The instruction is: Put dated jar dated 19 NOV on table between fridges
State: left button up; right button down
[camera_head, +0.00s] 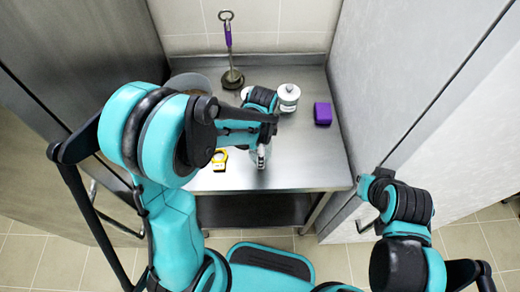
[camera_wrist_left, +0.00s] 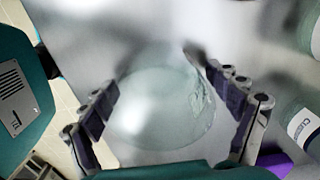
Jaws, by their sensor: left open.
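A pale, see-through glass jar (camera_wrist_left: 160,100) lies between the spread fingers of my left gripper (camera_wrist_left: 172,115) in the left wrist view. A gap shows between the jar and the fingers. No date is readable on it. In the head view, my left gripper (camera_head: 262,157) is low over the front of the steel table (camera_head: 305,160), and my arm hides most of what is under it. The table stands between a dark steel fridge (camera_head: 95,50) on the left and a pale one (camera_head: 410,75) on the right.
A white-lidded jar (camera_head: 288,97) stands on the table, with a purple block (camera_head: 322,113) right of it. A purple-handled tool (camera_head: 230,50) stands at the back. A grey pot (camera_head: 187,82) is behind my left arm. A yellow item (camera_head: 219,160) lies near the front edge.

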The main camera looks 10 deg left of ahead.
pick_arm(q)
jog(key=shift+r, duration=0.25)
notch_tip(320, 180, up, 11)
jog(key=p, duration=0.4)
jog(key=s+a+r+n+t, duration=0.5)
jog(key=s+n, duration=0.5)
jog(key=n, duration=0.4)
notch_tip(320, 180, up, 2)
jog(key=shift+s+r+n+t, duration=0.2)
jog(key=shift+s+n+t, duration=0.2)
jog(key=shift+t, duration=0.8)
jog(key=shift+w+a, duration=0.1)
notch_tip(320, 180, down, 4)
jog(key=b, duration=0.4)
